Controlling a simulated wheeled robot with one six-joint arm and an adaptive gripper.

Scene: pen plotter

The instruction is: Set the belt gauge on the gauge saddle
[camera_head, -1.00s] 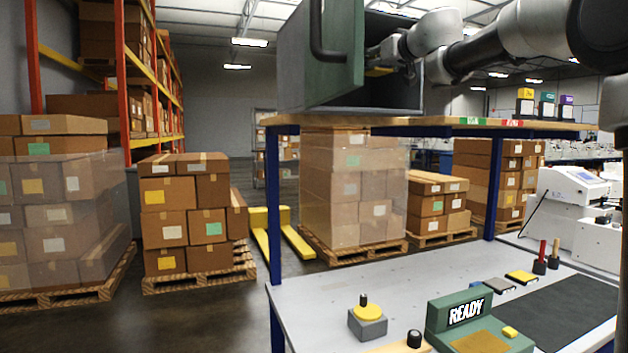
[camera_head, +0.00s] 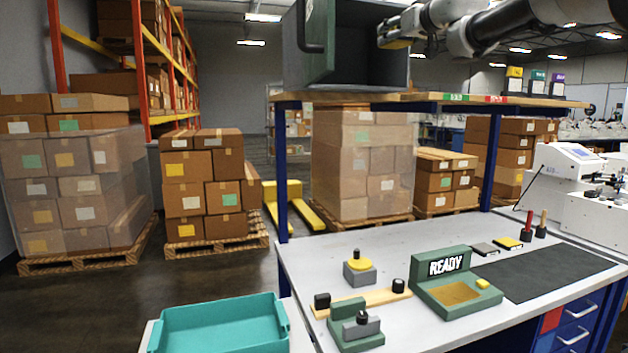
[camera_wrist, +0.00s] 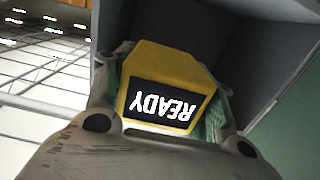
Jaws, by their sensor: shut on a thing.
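My gripper (camera_head: 390,43) is shut on a yellow block-shaped gauge (camera_wrist: 165,75) with a dark READY screen, upside down in the wrist view. In the head view the gauge is a small yellow patch at the fingertips, in front of the open grey-green cabinet (camera_head: 360,50) on the shelf. I take it for the belt gauge. On the bench below are a green READY stand (camera_head: 428,296) with a yellow pad, and a smaller green holder (camera_head: 342,312) with a grey block and black knob. I cannot tell which is the gauge saddle.
The cabinet door (camera_head: 300,40) hangs open at left. The wooden shelf (camera_head: 400,99) lies between gripper and bench.

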